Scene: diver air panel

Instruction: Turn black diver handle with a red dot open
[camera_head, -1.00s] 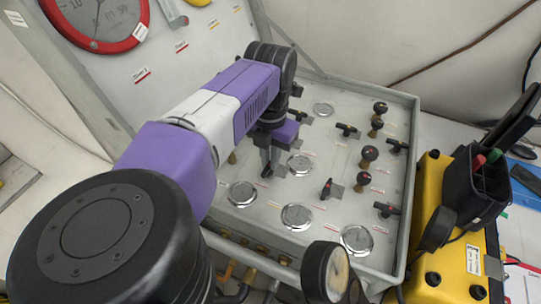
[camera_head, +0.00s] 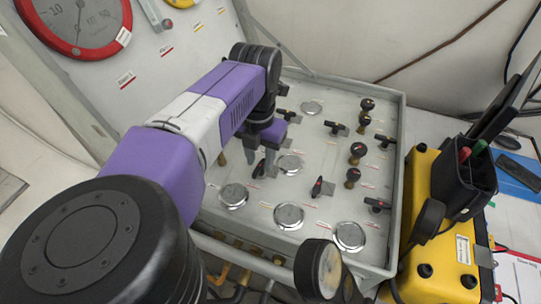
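A grey panel (camera_head: 334,86) holds several black T-shaped handles. One black handle (camera_head: 318,187), right of my arm, stands at an angle and appears to show a small red spot. Other black handles sit at the top centre (camera_head: 336,128), the right edge (camera_head: 386,141) and the lower right (camera_head: 377,204). My gripper (camera_head: 258,167) points down at the left part of the panel, left of a round gauge (camera_head: 290,164). A dark handle-like piece shows at its fingertips. Whether the fingers touch or grip it is too small to tell.
Several round dark knobs (camera_head: 357,152) stand up from the panel's right half. Round gauges (camera_head: 289,215) line the front. A black-rimmed gauge (camera_head: 322,270) rises at the front edge. A yellow case (camera_head: 440,230) with a black pen holder (camera_head: 465,180) stands right of the panel.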

